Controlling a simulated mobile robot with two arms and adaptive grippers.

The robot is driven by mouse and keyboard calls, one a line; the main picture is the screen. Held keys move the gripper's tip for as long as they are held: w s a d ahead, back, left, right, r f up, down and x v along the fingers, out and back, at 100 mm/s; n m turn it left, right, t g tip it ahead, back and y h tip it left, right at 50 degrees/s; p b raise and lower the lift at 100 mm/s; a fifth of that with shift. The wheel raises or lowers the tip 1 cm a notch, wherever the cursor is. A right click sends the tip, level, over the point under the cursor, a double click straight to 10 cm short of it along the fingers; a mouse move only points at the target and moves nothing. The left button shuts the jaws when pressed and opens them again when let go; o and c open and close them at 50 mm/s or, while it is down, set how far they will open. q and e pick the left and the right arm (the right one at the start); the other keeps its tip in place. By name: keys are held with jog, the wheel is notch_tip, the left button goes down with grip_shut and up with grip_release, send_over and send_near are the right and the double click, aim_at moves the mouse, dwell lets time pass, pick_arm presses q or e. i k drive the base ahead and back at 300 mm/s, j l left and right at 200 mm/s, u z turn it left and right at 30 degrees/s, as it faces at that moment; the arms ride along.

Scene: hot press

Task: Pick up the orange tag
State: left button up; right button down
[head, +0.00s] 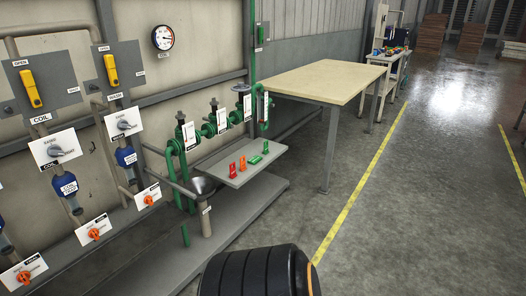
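The orange tag (242,163) stands on a small grey shelf (222,176) that juts out from the pipework along the wall. A red tag (232,171) is just left of it. A green tag (255,160) lies to its right, and another green piece (265,147) stands farther back on the shelf. Neither of my grippers is in view, so their state does not show.
Green pipes with valves (208,128) rise behind the shelf, and a grey funnel (204,186) stands at its left. A wooden-topped table (320,80) is beyond it. Valve panels line the left wall. Open floor with a yellow line (362,178) lies to the right.

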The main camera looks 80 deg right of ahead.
aim_at(242, 163)
jog(key=z, duration=2.6)
jog(key=i+u, duration=0.1)
jog(key=i, duration=0.85)
